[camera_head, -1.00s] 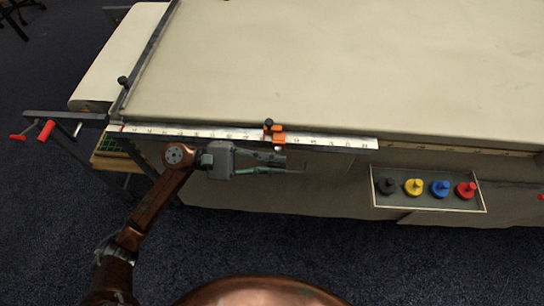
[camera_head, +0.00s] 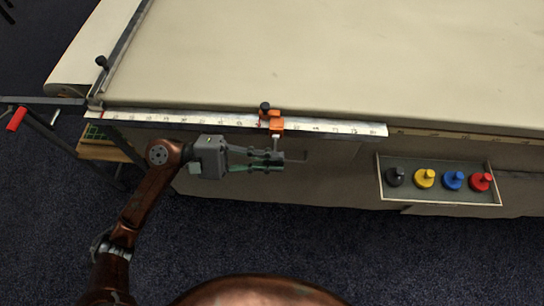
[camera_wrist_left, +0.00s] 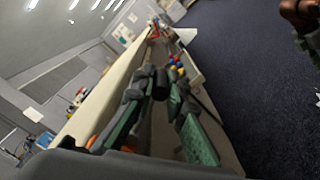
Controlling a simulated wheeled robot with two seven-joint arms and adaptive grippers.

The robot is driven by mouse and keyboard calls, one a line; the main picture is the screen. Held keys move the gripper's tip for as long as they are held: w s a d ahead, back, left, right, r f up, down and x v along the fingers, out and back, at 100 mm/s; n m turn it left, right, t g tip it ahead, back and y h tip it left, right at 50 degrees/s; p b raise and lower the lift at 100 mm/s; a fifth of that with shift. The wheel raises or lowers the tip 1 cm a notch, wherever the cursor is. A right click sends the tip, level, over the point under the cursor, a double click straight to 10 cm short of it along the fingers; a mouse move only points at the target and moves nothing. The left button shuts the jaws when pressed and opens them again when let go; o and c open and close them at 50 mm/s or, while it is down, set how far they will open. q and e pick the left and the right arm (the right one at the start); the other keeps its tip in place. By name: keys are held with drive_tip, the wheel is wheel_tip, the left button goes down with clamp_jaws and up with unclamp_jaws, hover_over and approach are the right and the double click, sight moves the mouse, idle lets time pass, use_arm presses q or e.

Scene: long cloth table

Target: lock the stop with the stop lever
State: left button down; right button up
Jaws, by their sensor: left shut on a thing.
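The orange stop (camera_head: 276,124) sits on the white ruler rail along the table's front edge, with a dark knob (camera_head: 264,106) on its upper side. In the left wrist view a dark lever end (camera_wrist_left: 160,84) shows between the fingertips, and part of the orange stop (camera_wrist_left: 97,132) shows behind a finger.
The ruler rail (camera_head: 340,127) runs along the cloth table (camera_head: 330,60). A shallow tray (camera_head: 440,201) with black, yellow, blue and red knobbed pieces hangs at the front right. A red-handled crank (camera_head: 17,118) is at the far left. Floor in front is clear.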

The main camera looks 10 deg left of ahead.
use_arm(q)
drive_tip(key=shift+f, duration=0.1)
drive_tip(key=c, duration=1.9)
unclamp_jaws()
drive_tip(key=shift+c, duration=0.2)
drive_tip(key=a, duration=1.2)
drive_tip(key=shift+s, duration=0.45)
